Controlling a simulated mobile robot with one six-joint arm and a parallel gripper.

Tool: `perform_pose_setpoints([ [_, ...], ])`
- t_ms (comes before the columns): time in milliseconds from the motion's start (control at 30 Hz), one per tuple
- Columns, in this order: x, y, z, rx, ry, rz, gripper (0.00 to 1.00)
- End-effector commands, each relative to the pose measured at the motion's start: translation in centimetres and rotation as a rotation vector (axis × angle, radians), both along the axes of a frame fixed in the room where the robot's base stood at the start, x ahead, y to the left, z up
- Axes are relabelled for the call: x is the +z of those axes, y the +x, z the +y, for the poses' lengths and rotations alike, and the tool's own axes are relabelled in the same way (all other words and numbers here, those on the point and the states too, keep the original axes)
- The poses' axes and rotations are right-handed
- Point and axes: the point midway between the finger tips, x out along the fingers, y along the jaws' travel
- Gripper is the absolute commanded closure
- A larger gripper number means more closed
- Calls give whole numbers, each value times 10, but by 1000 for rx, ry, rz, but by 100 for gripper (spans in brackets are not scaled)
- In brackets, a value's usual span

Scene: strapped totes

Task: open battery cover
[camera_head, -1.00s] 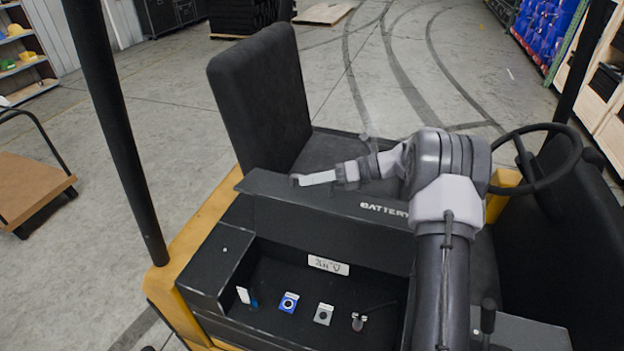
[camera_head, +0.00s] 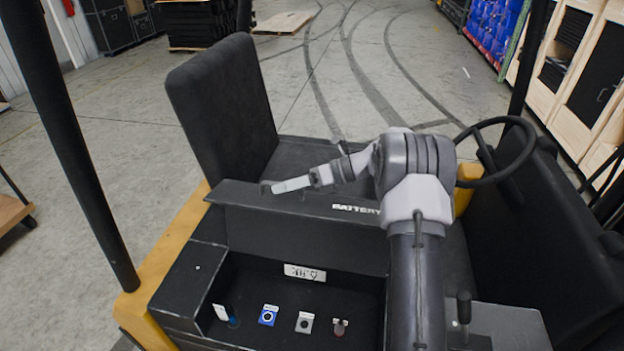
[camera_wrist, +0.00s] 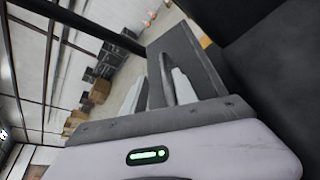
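The black battery cover (camera_head: 300,222), lettered "BATTERY", stands raised behind an open compartment (camera_head: 206,257) on the yellow and black vehicle. My gripper (camera_head: 270,187) is at the cover's top edge, left of the lettering. In the wrist view my gripper's two pale fingers (camera_wrist: 155,90) are apart, with a dark strip close to the right finger. I cannot tell whether they touch the cover.
The black seat back (camera_head: 222,95) rises just behind the cover. A steering wheel (camera_head: 514,172) is to the right, and a dark roof post (camera_head: 80,150) to the left. Open concrete floor lies beyond the vehicle.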

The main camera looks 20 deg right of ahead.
Motion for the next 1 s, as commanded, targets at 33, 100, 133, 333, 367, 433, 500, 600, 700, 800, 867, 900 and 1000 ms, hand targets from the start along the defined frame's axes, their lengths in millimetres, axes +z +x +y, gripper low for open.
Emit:
perform_pose_setpoints([
  [33, 1, -3, -10, -5, -1, -1, 67],
  [100, 6, -9, -25, -4, -1, -2, 67],
  [133, 8, -11, -31, -5, -2, -2, 67],
  [333, 22, -27, -72, -4, -2, -2, 67],
  [367, 24, -30, -79, -4, -1, -2, 67],
  [433, 30, -36, -94, -5, -2, -1, 67],
  [500, 35, -42, -108, -3, -2, 0, 67],
  [600, 42, -48, -125, -2, -2, -1, 67],
  [700, 46, -53, -135, -2, -1, 0, 67],
  [800, 47, -54, -138, -1, -1, 2, 67],
  [867, 48, -54, -139, -1, -1, 2, 67],
  [900, 48, -54, -139, -1, -1, 2, 67],
  [1000, 48, -54, -139, 0, -1, 1, 67],
])
